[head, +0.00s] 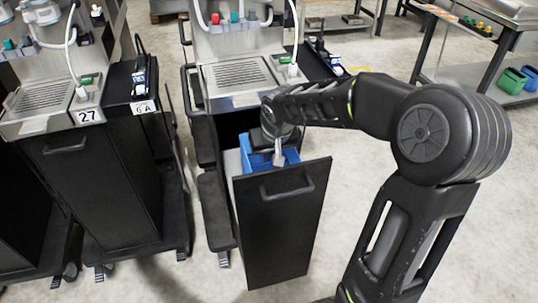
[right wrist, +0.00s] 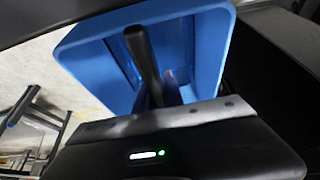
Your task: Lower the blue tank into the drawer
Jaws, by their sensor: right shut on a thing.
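The blue tank (head: 251,160) is an open-topped box at the mouth of the pulled-out black drawer (head: 281,228) of the middle dispenser. Its upper part shows above the drawer's sides; its lower part is hidden, so I cannot tell whether it touches the drawer floor. My right gripper (head: 279,154) comes from above and is shut on the tank near the drawer front. My left gripper is not in view.
The dispenser's drip tray (head: 238,76) and steel body stand just behind the drawer. A steel table (head: 480,70) with green and blue bins (head: 511,79) is at the back right.

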